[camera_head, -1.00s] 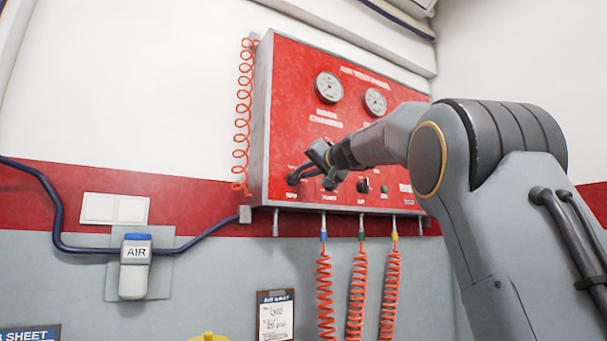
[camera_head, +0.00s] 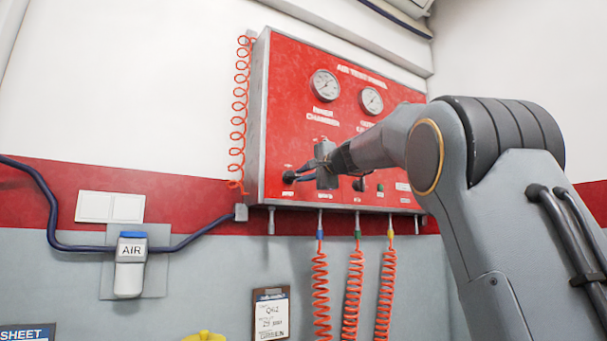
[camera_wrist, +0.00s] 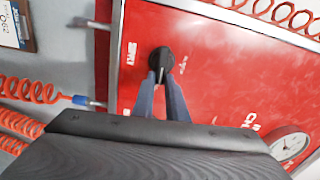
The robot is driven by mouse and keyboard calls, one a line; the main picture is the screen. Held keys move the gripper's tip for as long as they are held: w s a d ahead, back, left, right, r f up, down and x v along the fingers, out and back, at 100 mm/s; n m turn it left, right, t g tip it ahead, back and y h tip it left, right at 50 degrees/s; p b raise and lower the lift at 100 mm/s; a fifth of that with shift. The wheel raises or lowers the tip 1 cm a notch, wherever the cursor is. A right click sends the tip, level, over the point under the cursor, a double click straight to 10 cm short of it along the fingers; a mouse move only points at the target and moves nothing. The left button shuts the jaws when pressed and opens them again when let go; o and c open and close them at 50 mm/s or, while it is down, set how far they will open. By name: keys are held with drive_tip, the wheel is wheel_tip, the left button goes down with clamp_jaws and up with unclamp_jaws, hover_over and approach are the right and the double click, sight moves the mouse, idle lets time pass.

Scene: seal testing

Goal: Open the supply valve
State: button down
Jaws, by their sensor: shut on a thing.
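The supply valve is a black round knob (camera_wrist: 161,58) low on the red air test panel (camera_wrist: 215,45). In the head view the knob (camera_head: 289,177) is at the panel's lower left, partly hidden by my fingers. In the wrist view my gripper (camera_wrist: 162,76) has both fingers close together on the knob, shut on it. In the head view my gripper (camera_head: 300,174) reaches the knob from the right. The small print by the knob is too blurred to read.
Two gauges (camera_head: 325,85) (camera_head: 371,100) sit higher on the panel. Another black knob (camera_head: 360,184) is to the right. Orange coiled hoses (camera_head: 320,290) hang below, and one coil (camera_head: 241,115) hangs at the left. An AIR unit (camera_head: 131,264) is on the wall.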

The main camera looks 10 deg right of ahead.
drive_tip(key=shift+f+m, duration=0.15)
drive_tip(key=shift+m, duration=0.35)
drive_tip(key=c, duration=1.8)
unclamp_jaws()
drive_tip(key=shift+d, duration=0.1)
drive_tip(key=shift+o, duration=0.2)
drive_tip(key=b+v, duration=0.3)
drive_tip(key=v, duration=0.5)
